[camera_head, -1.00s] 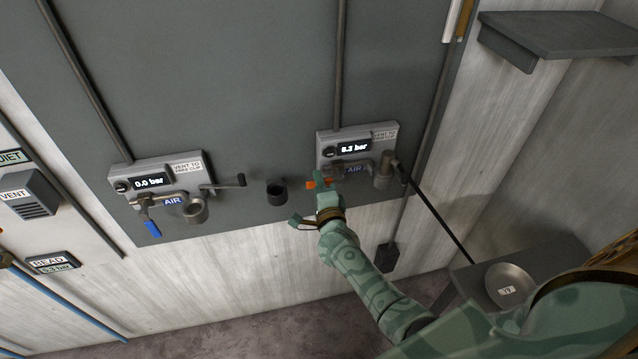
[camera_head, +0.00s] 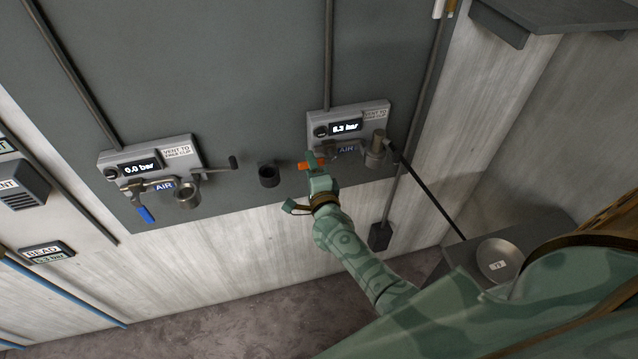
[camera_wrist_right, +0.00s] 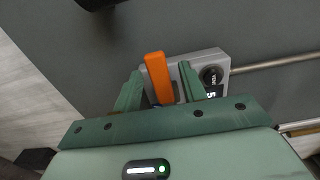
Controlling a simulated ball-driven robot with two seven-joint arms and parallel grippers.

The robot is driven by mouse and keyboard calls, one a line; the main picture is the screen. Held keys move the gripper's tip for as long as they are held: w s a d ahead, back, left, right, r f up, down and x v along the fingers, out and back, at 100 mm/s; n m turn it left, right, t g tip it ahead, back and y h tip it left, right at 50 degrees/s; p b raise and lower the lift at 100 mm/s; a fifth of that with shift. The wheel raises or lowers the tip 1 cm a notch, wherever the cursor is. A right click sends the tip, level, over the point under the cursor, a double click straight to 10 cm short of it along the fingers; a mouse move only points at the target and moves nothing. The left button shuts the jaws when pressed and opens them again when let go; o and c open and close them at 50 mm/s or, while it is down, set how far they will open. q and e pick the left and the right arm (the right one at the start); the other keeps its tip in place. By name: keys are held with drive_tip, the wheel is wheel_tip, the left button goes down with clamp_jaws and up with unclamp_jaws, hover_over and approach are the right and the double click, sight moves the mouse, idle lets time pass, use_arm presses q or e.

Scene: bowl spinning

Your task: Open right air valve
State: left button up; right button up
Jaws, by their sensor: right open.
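The right air valve unit is a grey box (camera_head: 377,112) with a lit display (camera_head: 345,127) reading about 6.3 bar, above a blue AIR label (camera_head: 346,149). Its orange lever (camera_head: 306,165) sticks out at the lower left. My right gripper (camera_head: 317,163) is at this lever, open. In the right wrist view the orange lever (camera_wrist_right: 158,76) stands between the two green fingers of my right gripper (camera_wrist_right: 162,88), with no clear sign of grip. The valve body behind the fingers is partly hidden. My left gripper is not in view.
A matching left unit (camera_head: 150,153) reads 0.0 bar and has a blue lever (camera_head: 146,214). A black cup-shaped holder (camera_head: 268,175) sits between the units. A thin black rod (camera_head: 430,192) slants down right of the valve towards a shelf with a metal bowl (camera_head: 498,257).

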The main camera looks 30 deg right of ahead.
drive_tip(key=v, duration=1.5)
drive_tip(key=shift+a+r, duration=0.1)
drive_tip(key=shift+a, duration=0.05)
